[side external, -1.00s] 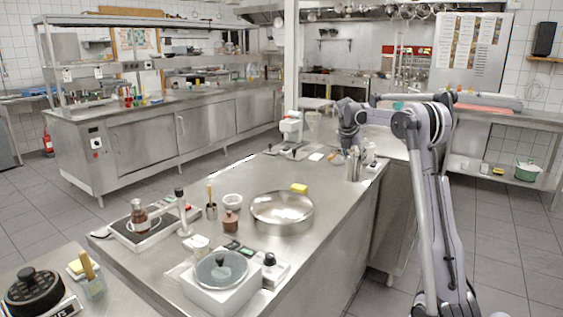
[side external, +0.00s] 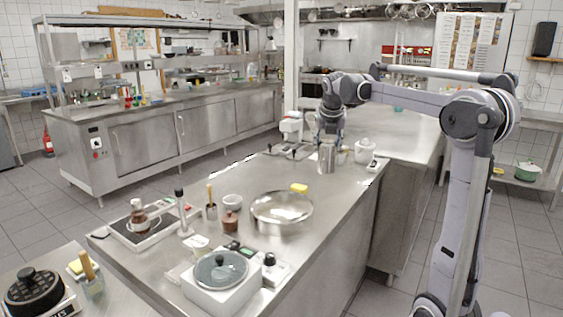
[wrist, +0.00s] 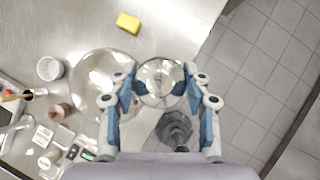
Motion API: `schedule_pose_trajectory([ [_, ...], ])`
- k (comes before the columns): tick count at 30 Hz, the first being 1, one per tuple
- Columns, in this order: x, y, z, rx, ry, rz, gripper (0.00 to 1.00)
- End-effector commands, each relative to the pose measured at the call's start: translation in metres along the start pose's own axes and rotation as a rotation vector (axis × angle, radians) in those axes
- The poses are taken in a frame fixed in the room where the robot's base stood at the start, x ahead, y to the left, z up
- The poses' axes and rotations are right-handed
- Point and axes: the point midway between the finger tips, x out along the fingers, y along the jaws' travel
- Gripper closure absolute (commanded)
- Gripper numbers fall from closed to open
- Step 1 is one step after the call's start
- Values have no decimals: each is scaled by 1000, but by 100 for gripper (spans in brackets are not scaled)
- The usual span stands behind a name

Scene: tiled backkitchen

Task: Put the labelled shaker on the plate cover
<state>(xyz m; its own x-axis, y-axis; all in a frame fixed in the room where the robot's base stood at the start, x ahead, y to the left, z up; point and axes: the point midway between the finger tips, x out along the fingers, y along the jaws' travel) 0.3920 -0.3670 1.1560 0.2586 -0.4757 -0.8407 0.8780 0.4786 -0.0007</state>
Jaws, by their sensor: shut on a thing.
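The shaker (side external: 327,158) is a shiny metal cylinder, upright in my gripper (side external: 329,143) at the far part of the steel counter. I cannot tell whether its base touches the counter. In the wrist view its round shiny end (wrist: 160,82) sits between the blue fingers of my gripper (wrist: 160,92), which are shut on it. No label can be read. The plate cover (side external: 282,207) appears to be the wide, round, shiny metal piece nearer the camera, apart from the shaker. It shows in the wrist view (wrist: 92,82), partly behind the left finger.
A yellow sponge (side external: 299,188) lies just behind the plate cover. A white bowl (side external: 232,201) and a brown pot (side external: 230,221) stand to its left. A glass lid (side external: 221,268) on a white box is in front. A white lidded jar (side external: 364,150) stands right of the shaker.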

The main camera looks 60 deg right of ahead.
Motion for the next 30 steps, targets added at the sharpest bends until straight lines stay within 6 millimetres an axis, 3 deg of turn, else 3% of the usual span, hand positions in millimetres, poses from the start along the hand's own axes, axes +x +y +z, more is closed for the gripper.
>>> schedule_pose_trajectory([
  [3, -13, 15, -11, -51, -3, 33, 88],
  [7, -15, 28, -18, -73, -4, 48, 88],
  [21, 27, 115, -47, -75, -4, 48, 88],
  [30, 42, 138, -57, -72, -4, 45, 88],
])
